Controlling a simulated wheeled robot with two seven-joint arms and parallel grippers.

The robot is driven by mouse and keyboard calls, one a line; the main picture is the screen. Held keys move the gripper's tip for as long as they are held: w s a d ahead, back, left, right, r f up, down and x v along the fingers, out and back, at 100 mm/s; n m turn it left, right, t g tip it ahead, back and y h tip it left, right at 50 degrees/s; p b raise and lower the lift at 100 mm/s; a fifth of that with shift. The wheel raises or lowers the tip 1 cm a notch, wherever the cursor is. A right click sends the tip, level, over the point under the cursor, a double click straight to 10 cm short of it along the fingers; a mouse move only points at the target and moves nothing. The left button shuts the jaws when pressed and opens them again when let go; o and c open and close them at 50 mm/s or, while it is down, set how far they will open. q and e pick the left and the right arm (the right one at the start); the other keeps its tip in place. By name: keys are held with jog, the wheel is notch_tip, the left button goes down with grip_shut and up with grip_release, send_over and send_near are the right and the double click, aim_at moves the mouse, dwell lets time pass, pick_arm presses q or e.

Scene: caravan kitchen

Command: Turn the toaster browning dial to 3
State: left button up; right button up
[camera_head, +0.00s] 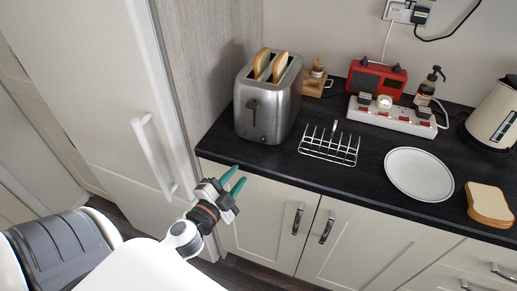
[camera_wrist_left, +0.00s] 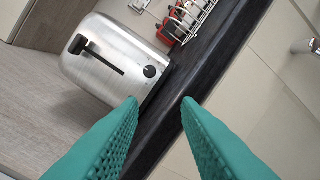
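The silver toaster (camera_head: 269,97) stands on the dark worktop at the left end, with two bread slices (camera_head: 270,66) showing in its slots. Its front has a dark lever slot, and the small black browning dial (camera_head: 263,138) sits low on that face. In the left wrist view the toaster (camera_wrist_left: 108,62) appears tilted, with the round dial (camera_wrist_left: 150,71) near its lower edge; its setting is too small to read. My left gripper (camera_head: 237,179) is open and empty, in front of the worktop edge and below the toaster. Its green fingers (camera_wrist_left: 160,102) are apart, not touching the toaster. My right gripper is not in view.
A wire toast rack (camera_head: 330,146) stands right of the toaster. A white plate (camera_head: 419,174), bread slices (camera_head: 488,204), a power strip (camera_head: 392,115), a red radio (camera_head: 376,78) and a kettle (camera_head: 495,112) are further right. A tall white door (camera_head: 95,90) stands left.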

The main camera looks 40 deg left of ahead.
aim_at(263, 141)
pick_arm(q)
jog(key=w+p, duration=0.1)
jog(key=w, duration=0.2)
jog(key=w+r+p, duration=0.1)
jog(key=w, duration=0.3)
jog(key=w+r+p, duration=0.1)
jog(key=w, duration=0.3)
jog(key=shift+a, duration=0.3)
jog(key=shift+w, duration=0.55)
jog(key=shift+m, duration=0.3)
grip_shut()
